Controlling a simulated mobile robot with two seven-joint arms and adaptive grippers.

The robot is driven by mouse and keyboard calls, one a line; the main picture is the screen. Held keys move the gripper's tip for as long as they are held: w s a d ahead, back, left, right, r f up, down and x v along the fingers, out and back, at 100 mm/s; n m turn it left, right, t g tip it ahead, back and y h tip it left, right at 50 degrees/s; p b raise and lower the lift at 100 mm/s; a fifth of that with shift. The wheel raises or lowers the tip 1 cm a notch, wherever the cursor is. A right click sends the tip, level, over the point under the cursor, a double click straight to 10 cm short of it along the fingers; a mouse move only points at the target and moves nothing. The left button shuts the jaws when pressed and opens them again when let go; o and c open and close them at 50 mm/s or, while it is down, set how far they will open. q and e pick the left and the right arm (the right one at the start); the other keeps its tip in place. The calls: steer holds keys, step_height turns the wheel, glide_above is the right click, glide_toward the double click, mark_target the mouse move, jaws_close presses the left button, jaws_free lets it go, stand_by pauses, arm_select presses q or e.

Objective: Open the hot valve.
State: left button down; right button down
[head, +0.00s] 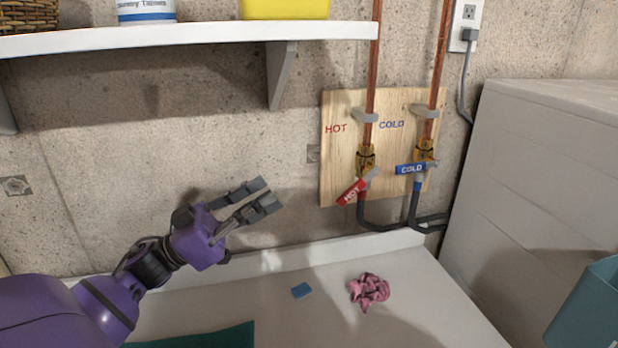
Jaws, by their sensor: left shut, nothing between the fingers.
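The hot valve (365,160) is a brass fitting on the left copper pipe, in front of a wooden board (340,108) marked HOT and COLD. Its red handle (351,191), lettered HOT, slants down to the left. The cold valve (425,150) is on the right pipe, and its blue handle (411,169) lies nearly level. My left gripper (267,194) is shut and empty. It points right and slightly up, to the left of the red handle and apart from it. My right gripper is not in view.
A white shelf (190,40) with a bracket (281,75) overhangs above my left gripper. The white top (330,320) below holds a blue block (302,291) and a crumpled pink cloth (369,291). A large white box-like unit (540,170) and a teal container (590,310) are at right.

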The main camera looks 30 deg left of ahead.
mark_target(359, 186)
arm_select(q)
steer(key=w+d+r+p, duration=0.1)
steer(key=w+d+p, duration=0.1)
steer(key=w+d, duration=0.5)
steer(key=shift+x, duration=0.75)
steer(key=shift+w+f, duration=0.1)
steer(key=shift+f, duration=0.05)
steer(key=shift+f, duration=0.2)
